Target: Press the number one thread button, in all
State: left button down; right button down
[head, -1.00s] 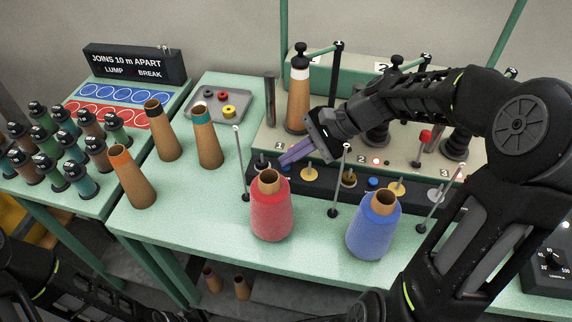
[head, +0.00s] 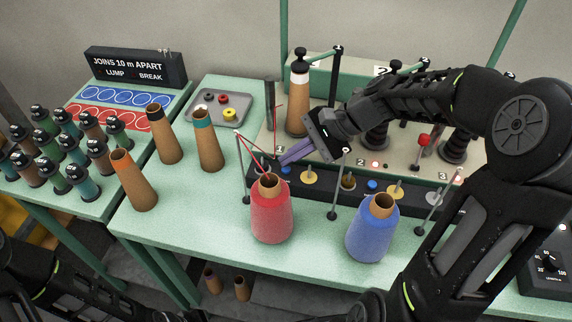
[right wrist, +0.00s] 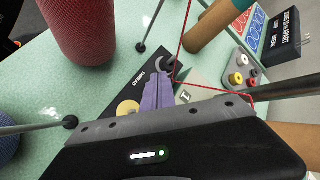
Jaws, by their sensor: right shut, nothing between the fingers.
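My right gripper (head: 283,162) is shut and empty, its purple fingers pointing down at the front panel of station one. The blue button (head: 286,170) of station one shows right at the fingertips; I cannot tell whether they touch it. In the right wrist view the fingers (right wrist: 158,92) are together over the dark panel (right wrist: 128,82), beside its THREAD lettering, and hide the button. A red cone (head: 271,210) stands in front of station one. Red thread (head: 252,149) runs from it to a thin guide post and up to the machine. My left gripper is out of view.
A blue cone (head: 372,232) stands in front of station two, between thin upright posts. Several brown cones (head: 133,182) stand left on the green table. A grey tray (head: 218,98) holds small discs. A bobbin rack is farther left.

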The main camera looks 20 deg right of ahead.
aim_at(290, 168)
jog(key=shift+r, duration=0.2)
notch_tip(290, 168, up, 5)
jog(key=p, duration=0.4)
jog(key=shift+f, duration=0.1)
jog(key=shift+w, duration=0.1)
dwell(0.9)
